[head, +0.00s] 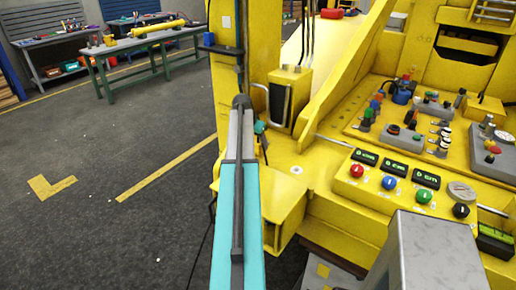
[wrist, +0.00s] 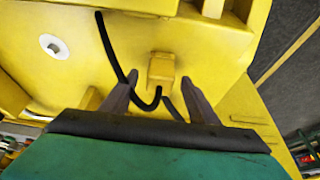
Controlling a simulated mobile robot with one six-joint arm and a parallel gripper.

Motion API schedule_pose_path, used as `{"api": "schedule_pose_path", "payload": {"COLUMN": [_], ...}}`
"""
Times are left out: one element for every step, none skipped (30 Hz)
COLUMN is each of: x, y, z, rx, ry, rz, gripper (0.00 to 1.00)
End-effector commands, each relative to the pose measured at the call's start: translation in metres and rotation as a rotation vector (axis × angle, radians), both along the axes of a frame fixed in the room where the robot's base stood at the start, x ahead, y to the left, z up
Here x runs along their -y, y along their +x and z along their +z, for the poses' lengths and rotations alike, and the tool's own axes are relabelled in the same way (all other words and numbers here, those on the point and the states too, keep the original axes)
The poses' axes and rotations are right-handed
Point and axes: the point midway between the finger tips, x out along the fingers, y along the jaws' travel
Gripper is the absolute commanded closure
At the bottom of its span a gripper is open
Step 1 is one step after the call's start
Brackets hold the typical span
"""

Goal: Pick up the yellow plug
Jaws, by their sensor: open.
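In the wrist view, a small yellow block that looks like the yellow plug (wrist: 161,68) stands out from a yellow machine panel. A black cable (wrist: 118,58) hangs down the panel and curls up just below the block. My gripper (wrist: 159,86) is open, with one dark finger on each side of the cable loop and the block slightly beyond the fingertips. I see no contact between the fingers and the block. In the head view my teal arm reaches toward the yellow machine, and the fingers and the plug are hidden there.
The yellow machine (head: 290,170) fills the middle and right. Its control panel has red, blue, green and black knobs (head: 390,183) and several small displays. A green-legged workbench (head: 120,46) stands at the back left. The grey floor (head: 110,140) on the left is clear.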

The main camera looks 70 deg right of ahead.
Motion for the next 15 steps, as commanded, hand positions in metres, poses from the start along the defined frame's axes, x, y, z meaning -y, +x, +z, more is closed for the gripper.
{"api": "schedule_pose_path", "payload": {"x": [0.001, 0.003, 0.004, 0.005, 0.006, 0.007, 0.008, 0.008, 0.008, 0.009, 0.009, 0.009, 0.009, 0.009, 0.009], "y": [-0.001, -0.001, -0.001, -0.002, -0.002, -0.002, -0.002, -0.003, -0.003, -0.003, -0.003, -0.003, -0.003, -0.003, -0.003], "z": [-0.003, -0.006, -0.009, -0.012, -0.014, -0.017, -0.019, -0.020, -0.021, -0.022, -0.022, -0.022, -0.023, -0.023, -0.023], "rx": [-0.001, -0.001, -0.001, -0.001, -0.001, -0.001, -0.001, -0.001, -0.001, -0.001, 0.000, 0.000, 0.000, 0.000, 0.000], "ry": [0.002, 0.002, 0.001, 0.001, 0.001, 0.001, 0.001, 0.001, 0.001, 0.000, 0.000, 0.000, 0.000, 0.000, 0.000], "rz": [-0.001, -0.001, 0.000, 0.000, 0.000, 0.000, 0.000, 0.000, 0.000, 0.000, 0.000, 0.000, 0.000, 0.000, 0.000], "gripper": [0.45, 0.45, 0.45, 0.45, 0.45, 0.45, 0.45, 0.45, 0.45, 0.45, 0.45, 0.45, 0.45, 0.45, 0.45]}}
